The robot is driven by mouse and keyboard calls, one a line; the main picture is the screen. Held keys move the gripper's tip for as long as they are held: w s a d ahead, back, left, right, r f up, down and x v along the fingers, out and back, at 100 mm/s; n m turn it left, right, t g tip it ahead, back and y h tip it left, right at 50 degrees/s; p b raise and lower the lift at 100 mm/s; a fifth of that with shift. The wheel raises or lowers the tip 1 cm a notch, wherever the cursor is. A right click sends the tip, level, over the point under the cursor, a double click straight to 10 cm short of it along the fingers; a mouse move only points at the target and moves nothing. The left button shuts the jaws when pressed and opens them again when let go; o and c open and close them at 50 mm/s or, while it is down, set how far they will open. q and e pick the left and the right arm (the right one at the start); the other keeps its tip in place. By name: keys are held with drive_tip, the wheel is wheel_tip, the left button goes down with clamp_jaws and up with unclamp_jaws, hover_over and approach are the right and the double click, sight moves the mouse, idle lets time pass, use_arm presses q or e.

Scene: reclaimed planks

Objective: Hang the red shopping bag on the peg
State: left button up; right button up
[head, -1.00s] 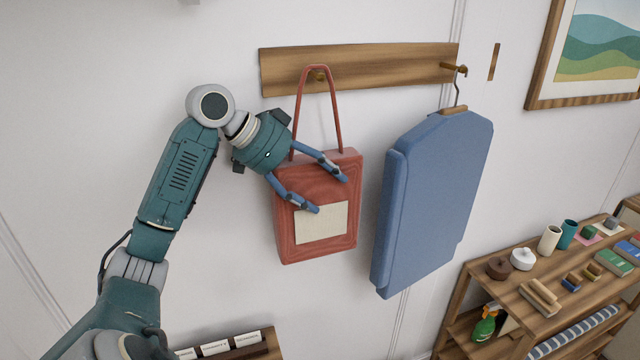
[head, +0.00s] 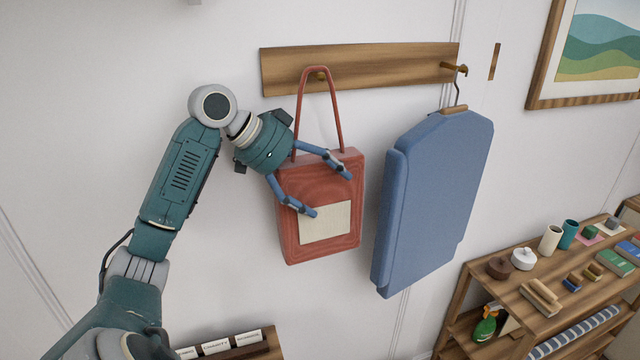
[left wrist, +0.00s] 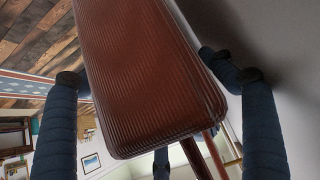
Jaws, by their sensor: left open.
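The red shopping bag (head: 322,240) hangs in the head view with its strap looped over the left peg (head: 320,76) of the wooden rail (head: 385,66). A pale label (head: 328,222) is on its front. My left gripper (head: 333,194) is open in front of the bag's upper left part, its two blue fingers spread. In the left wrist view the bag (left wrist: 150,75) fills the space between the open fingers. Whether the fingers touch it cannot be told. My right gripper is not in view.
A blue garment bag (head: 435,200) hangs from the right peg (head: 454,68), close to the red bag's right. A shelf (head: 470,285) with pots and small items stands at lower right. The wall left of my arm is bare.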

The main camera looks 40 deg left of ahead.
use_arm(q)
drive_tip(key=shift+a+r, duration=0.2)
drive_tip(key=shift+s+a+r, duration=0.15)
drive_tip(key=shift+s+r, duration=0.1)
drive_tip(key=shift+r, duration=0.1)
drive_tip(key=v, duration=1)
drive_tip(key=shift+s+a+r, duration=0.1)
drive_tip(key=shift+s+r, duration=0.1)
drive_tip(key=shift+s, duration=0.15)
drive_tip(key=shift+s, duration=0.1)
